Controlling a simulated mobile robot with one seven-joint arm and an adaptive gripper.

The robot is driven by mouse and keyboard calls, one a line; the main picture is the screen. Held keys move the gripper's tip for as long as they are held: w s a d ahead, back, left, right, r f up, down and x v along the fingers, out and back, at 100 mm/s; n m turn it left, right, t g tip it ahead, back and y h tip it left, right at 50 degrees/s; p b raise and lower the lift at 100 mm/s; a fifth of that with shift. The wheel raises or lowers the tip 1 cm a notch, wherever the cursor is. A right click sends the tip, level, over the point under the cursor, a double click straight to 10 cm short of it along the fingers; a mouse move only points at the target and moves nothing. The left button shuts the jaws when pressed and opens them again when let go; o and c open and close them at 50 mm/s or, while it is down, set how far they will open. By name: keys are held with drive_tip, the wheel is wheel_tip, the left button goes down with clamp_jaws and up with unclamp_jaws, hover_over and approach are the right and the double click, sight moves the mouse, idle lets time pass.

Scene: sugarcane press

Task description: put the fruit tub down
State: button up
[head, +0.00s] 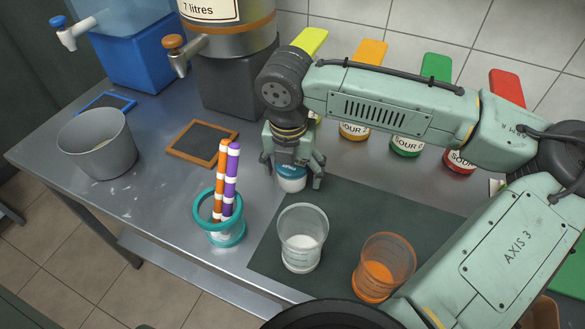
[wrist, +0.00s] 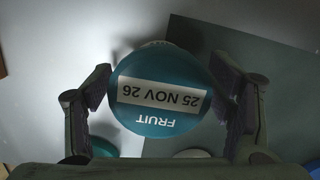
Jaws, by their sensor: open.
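The fruit tub (wrist: 160,92) has a round teal lid with a white date strip reading 25 NOV 26 and the word FRUIT. In the head view its pale body and blue-green band (head: 291,180) show below my gripper (head: 292,172). The tub stands upright on the steel counter, by the left edge of the dark mat. In the wrist view my gripper (wrist: 168,100) is open, with one finger on each side of the lid. A gap shows at the left finger; the right finger is close to the lid, and I cannot tell whether it touches.
A clear cup (head: 302,238) and an orange cup (head: 383,266) stand on the dark mat (head: 345,205). A teal holder (head: 224,232) with striped straws is to the left. Several sour tubs (head: 407,146) line the back. A grey bin (head: 97,145) stands far left.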

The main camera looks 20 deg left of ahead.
drive_tip(key=r, duration=0.4)
drive_tip(key=s+r, duration=0.1)
drive_tip(key=r, duration=0.3)
drive_tip(key=r+b, duration=0.1)
drive_tip(key=r, duration=0.3)
drive_tip(key=shift+s+r, duration=0.15)
drive_tip(key=shift+s, duration=0.1)
